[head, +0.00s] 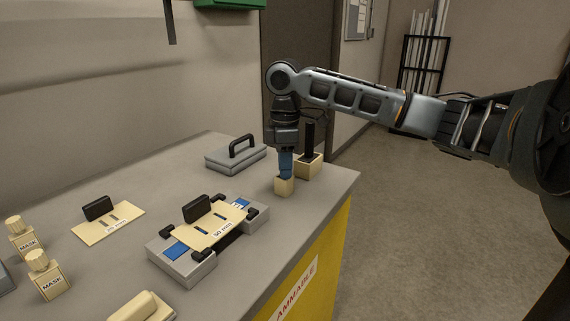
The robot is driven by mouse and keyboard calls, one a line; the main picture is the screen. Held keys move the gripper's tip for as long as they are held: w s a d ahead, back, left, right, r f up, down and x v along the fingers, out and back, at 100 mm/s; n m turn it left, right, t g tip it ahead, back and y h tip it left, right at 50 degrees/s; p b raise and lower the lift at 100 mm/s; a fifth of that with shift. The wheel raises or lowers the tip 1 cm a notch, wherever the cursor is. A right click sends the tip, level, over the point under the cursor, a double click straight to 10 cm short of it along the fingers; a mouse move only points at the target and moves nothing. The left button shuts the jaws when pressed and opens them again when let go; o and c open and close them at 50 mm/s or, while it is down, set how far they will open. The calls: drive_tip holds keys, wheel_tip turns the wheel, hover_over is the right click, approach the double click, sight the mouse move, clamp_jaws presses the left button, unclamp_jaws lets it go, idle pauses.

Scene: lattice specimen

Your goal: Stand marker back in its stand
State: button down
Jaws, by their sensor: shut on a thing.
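My gripper (286,154) points straight down over the far right part of the bench and is shut. A blue shape at its tip seems to be the marker (285,172), held between the jaws. Where the fingers end and the marker begins is hard to tell at this size. The blue lower end meets the top of a small beige block, which looks like the stand (284,188). Whether the tip is inside the stand or just above it, I cannot tell.
A beige holder (311,168) with an upright black piece stands close behind and right of the gripper. A grey case (235,158) with a black handle lies to the left. A grey fixture (187,272) bears a beige plate (212,233) nearer. The bench's right edge is close.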

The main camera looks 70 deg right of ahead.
drive_tip(key=c, duration=0.9)
unclamp_jaws()
drive_tip(key=shift+o, duration=0.3)
drive_tip(key=o, duration=0.4)
drive_tip(key=shift+r+p, duration=2.3)
drive_tip(key=shift+r, duration=0.3)
